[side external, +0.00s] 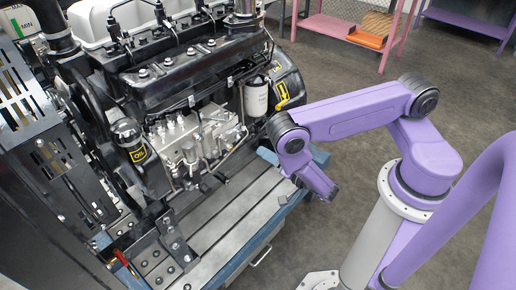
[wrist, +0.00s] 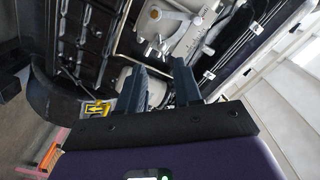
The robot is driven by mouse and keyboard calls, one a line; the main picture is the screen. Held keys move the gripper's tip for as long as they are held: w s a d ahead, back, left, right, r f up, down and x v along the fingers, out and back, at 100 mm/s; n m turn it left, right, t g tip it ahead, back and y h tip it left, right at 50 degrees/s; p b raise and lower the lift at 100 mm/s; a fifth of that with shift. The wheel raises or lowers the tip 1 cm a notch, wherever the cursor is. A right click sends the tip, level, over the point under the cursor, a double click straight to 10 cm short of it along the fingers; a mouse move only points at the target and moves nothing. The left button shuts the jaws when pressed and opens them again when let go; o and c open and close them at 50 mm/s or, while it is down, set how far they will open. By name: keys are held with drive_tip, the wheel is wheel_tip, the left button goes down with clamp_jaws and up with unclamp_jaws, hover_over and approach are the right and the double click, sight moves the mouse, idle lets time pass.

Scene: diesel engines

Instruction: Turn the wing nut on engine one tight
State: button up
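The engine (side external: 190,75) stands on a slatted metal bench, with a black top cover and a grey pump with fittings (side external: 195,145) on its near side. In the wrist view, a light grey part with a lever-like piece (wrist: 172,20) lies beyond my fingers. My gripper (wrist: 163,80) has its two dark fingers spread, with nothing held between them. In the side view, the end of my arm is low beside the engine's right end, and the fingers are hard to make out there.
A white filter (side external: 256,97) and a yellow label (side external: 282,92) are at the engine's right end. The bench (side external: 240,210) has bare slats in front. A pink shelf (side external: 330,28) stands behind; floor is open between.

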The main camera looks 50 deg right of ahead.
sight(240, 133)
drive_tip(key=w, duration=0.9)
drive_tip(key=shift+w, duration=0.4)
drive_tip(key=shift+c, duration=0.3)
clamp_jaws()
idle(1.4)
